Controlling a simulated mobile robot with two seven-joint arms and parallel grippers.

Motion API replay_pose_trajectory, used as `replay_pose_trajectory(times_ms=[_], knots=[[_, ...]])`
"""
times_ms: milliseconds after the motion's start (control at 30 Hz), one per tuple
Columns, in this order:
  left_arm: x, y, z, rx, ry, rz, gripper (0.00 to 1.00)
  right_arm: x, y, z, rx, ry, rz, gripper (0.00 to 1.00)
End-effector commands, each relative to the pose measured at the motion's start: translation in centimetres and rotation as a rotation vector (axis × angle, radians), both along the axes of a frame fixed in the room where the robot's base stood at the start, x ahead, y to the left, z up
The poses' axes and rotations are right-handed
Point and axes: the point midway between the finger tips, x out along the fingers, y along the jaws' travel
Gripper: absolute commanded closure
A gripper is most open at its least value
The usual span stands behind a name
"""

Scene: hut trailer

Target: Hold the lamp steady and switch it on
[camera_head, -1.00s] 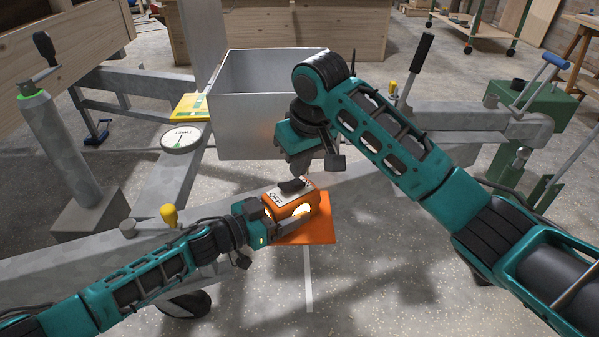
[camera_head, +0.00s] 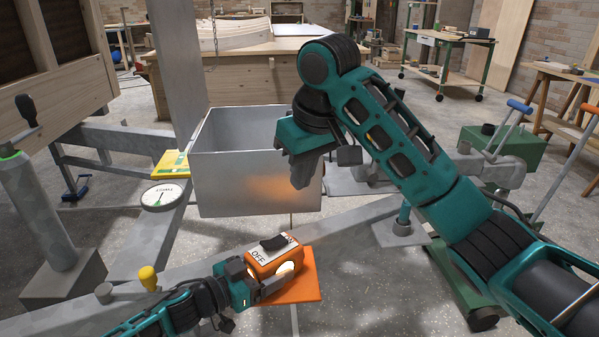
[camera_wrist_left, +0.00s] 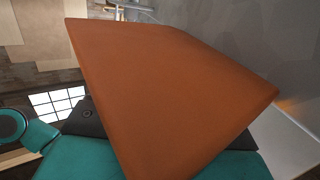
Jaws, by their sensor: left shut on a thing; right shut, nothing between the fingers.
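The orange lamp (camera_head: 262,267) is at the lower middle of the head view, with a flat orange plate (camera_head: 305,288) below its body. A black switch (camera_head: 273,243) sits on a pale top panel marked OFF. A bright glow shows at the lamp's side opening. My left gripper (camera_head: 262,287) is shut on the lamp from the left. In the left wrist view an orange surface of the lamp (camera_wrist_left: 165,90) fills the middle and hides most of the fingers. My right gripper (camera_head: 302,178) is shut and empty, above the lamp and apart from it.
A grey metal box (camera_head: 250,185) stands behind the lamp on a grey trailer frame. A round dial (camera_head: 161,196) and a yellow item (camera_head: 172,163) lie left of the box. A yellow-knobbed lever (camera_head: 148,278) stands near my left arm. Open floor (camera_head: 390,290) lies right of the lamp.

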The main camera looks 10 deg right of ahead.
Motion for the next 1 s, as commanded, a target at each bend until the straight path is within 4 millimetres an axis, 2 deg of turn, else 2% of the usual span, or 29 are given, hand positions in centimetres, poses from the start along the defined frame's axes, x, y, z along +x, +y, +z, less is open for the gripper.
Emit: replay_pose_trajectory(times_ms=[33,67,300,533,667,767,1000], knots=[[0.0,0.0,-0.1,0.003,0.002,0.001,0.42,0.0,0.0,0.0,0.000,0.000,0.000,1.00],[0.0,0.0,-0.1,0.003,0.002,0.001,0.23,0.0,0.0,0.0,0.000,0.000,0.000,1.00],[0.0,0.0,-0.1,0.002,0.001,0.000,0.00,0.0,0.0,-0.1,0.000,0.000,0.000,1.00],[0.0,0.1,0.0,0.001,0.001,0.000,0.00,0.0,0.0,0.0,0.000,0.000,0.000,1.00],[-0.4,0.7,0.0,0.001,0.000,0.001,0.00,0.0,0.0,0.0,0.000,0.000,0.000,1.00],[-1.2,1.9,0.1,0.003,0.002,0.002,0.00,0.0,0.0,0.0,0.000,0.000,0.000,1.00],[-4.0,5.9,0.5,0.003,0.002,0.002,0.00,0.0,0.0,0.0,0.000,0.000,0.000,1.00]])
